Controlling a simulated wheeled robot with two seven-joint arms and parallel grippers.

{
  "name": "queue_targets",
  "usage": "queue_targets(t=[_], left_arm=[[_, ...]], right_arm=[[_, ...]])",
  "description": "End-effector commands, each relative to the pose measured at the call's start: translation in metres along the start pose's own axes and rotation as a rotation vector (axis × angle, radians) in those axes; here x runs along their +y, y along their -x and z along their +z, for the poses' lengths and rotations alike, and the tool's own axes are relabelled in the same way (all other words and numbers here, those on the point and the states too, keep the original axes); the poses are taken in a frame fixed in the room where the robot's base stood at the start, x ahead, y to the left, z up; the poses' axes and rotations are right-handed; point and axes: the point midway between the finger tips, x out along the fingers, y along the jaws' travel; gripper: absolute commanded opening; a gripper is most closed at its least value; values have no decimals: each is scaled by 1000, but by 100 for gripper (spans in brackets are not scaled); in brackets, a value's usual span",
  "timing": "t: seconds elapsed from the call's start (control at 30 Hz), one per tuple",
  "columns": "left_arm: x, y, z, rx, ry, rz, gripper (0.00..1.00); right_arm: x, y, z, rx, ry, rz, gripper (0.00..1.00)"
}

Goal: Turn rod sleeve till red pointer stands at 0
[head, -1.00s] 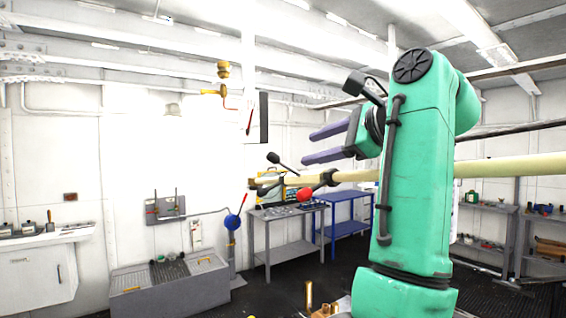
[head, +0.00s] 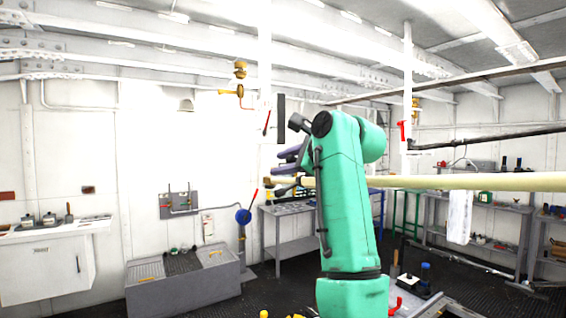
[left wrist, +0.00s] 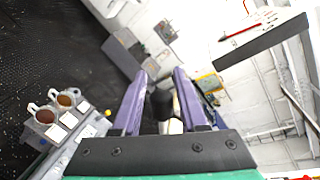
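A long pale yellow rod (head: 470,182) runs level from the right edge to behind my green left arm; its end shows left of the arm. The sleeve is mostly hidden by the arm. My left gripper (head: 281,160), with purple fingers, is just above the rod's end. In the left wrist view the fingers (left wrist: 162,74) stand apart, with a dark rounded part (left wrist: 162,103) between them; I cannot tell whether they touch it. A red pointer (head: 267,121) is by a black strip (head: 281,118); it also shows on a white plate (left wrist: 238,33). Its reading is illegible. My right gripper is not visible.
A grey sink unit (head: 183,284) and a blue disc with red lever (head: 243,215) stand at left. A grey workbench (head: 300,238) is behind the rod. Shelves (head: 485,205) stand at right. Dark floor is open between.

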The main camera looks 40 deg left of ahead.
Motion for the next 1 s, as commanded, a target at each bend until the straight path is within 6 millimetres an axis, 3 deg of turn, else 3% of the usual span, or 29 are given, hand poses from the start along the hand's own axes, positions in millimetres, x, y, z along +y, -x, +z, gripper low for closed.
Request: queue_targets(t=[0.03,0.1,1.0], left_arm=[[0,0,0,0,0,0,19],[0,0,0,1,0,0,0],[0,1,-1,2,-1,0,0]], right_arm=[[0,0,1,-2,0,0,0],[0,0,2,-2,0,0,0],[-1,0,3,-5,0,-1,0]])
